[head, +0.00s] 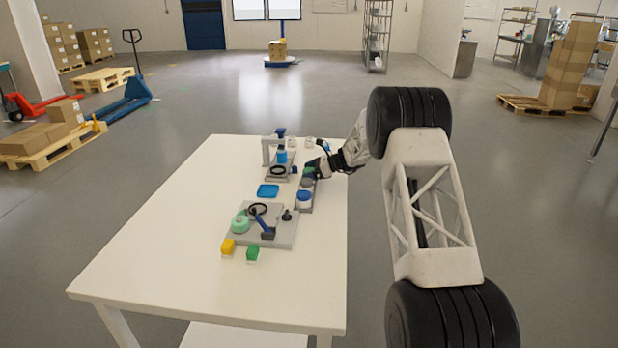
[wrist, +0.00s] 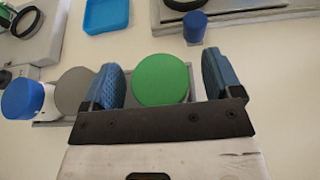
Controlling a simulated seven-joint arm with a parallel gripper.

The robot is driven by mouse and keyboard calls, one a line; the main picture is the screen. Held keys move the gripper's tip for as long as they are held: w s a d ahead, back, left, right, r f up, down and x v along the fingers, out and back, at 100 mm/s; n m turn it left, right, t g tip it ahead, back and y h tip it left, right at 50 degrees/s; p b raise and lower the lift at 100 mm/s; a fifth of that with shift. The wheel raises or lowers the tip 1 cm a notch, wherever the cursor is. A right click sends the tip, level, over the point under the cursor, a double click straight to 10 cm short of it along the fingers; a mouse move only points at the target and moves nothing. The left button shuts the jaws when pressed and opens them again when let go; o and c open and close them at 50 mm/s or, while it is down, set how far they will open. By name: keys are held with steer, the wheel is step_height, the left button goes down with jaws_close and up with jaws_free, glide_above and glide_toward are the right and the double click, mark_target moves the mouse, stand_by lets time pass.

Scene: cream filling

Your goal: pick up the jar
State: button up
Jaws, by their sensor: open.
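A round green-topped jar (wrist: 162,80) shows from above between my gripper's two blue fingers in the wrist view. Its green top also shows small in the head view (head: 308,170). My gripper (wrist: 160,72) is open, with one finger on each side of the green top; I cannot tell whether either finger touches it. In the head view my gripper (head: 315,165) is low at the table's right edge. A grey round top (wrist: 75,90) and a white jar with a blue lid (wrist: 22,100) stand in a row to the left in the wrist view.
The row stands on a grey holder (head: 305,209) on the white table (head: 160,250). A blue tray (head: 268,190) lies beside it. A grey fixture (head: 285,239) with a blue lever is nearer; another with a blue cylinder (head: 282,157) is farther. The table's near left is clear.

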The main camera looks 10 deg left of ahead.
mark_target(309, 170)
steer(key=c, duration=1.1)
steer(key=shift+o, duration=0.2)
steer(key=shift+r, duration=0.1)
steer(key=shift+r, duration=4.9)
